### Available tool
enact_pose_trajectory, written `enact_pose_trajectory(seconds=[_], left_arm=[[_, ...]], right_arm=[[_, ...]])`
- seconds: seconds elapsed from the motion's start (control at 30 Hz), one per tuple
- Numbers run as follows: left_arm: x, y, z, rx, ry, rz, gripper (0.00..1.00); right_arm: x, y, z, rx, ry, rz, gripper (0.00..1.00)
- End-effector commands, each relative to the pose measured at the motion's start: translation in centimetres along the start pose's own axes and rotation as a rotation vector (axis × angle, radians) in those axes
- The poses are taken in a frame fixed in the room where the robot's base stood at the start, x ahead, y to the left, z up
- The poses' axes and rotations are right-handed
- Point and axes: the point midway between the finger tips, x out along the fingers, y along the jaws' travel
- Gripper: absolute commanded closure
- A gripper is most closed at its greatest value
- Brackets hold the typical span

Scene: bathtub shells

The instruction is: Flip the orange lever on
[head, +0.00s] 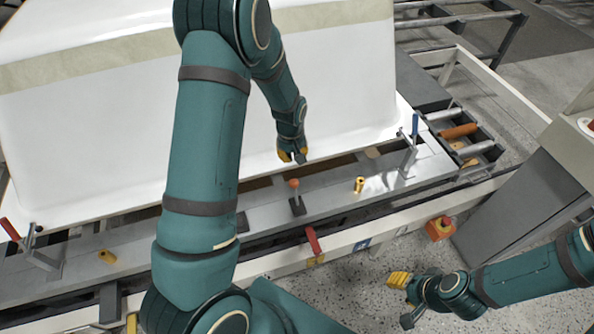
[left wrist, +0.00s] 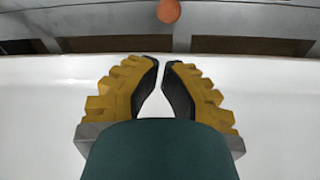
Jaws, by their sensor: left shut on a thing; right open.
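The orange lever (head: 294,184) has a round orange knob on a short stem. It rises from a dark base on the grey metal rail in front of the white shell. Its knob also shows at the top of the left wrist view (left wrist: 168,11), beyond the fingertips. My left gripper (head: 292,158) is just behind the lever, close to the shell, and apart from the knob. Its yellow-backed fingers (left wrist: 161,65) are nearly together, with a narrow gap; I see no object between them. My right gripper (head: 402,300) is open and empty above the floor at the lower right.
The white shell (head: 335,75) fills the back. A red handle (head: 313,240) hangs at the rail's front.

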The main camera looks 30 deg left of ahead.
Motion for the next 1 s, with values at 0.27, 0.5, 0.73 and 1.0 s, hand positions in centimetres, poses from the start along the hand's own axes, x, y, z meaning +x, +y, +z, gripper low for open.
enact_pose_trajectory(seconds=[0.27, 0.5, 0.73, 1.0], left_arm=[[1.4, 0.0, 0.1, 0.001, -0.001, 0.000, 1.00], [5.7, 0.0, 0.1, 0.001, -0.003, -0.001, 1.00], [8.9, 0.0, 0.1, 0.001, -0.002, -0.001, 1.00], [10.1, 0.1, 0.0, 0.001, 0.001, 0.001, 1.00]], right_arm=[[0.4, 0.1, 0.0, 0.000, 0.002, 0.000, 0.59], [1.4, 0.5, -0.1, -0.001, 0.006, 0.000, 0.59], [2.1, 0.8, -0.2, -0.001, 0.010, 0.001, 0.59], [2.3, 0.9, -0.3, -0.002, 0.012, 0.001, 0.59]])
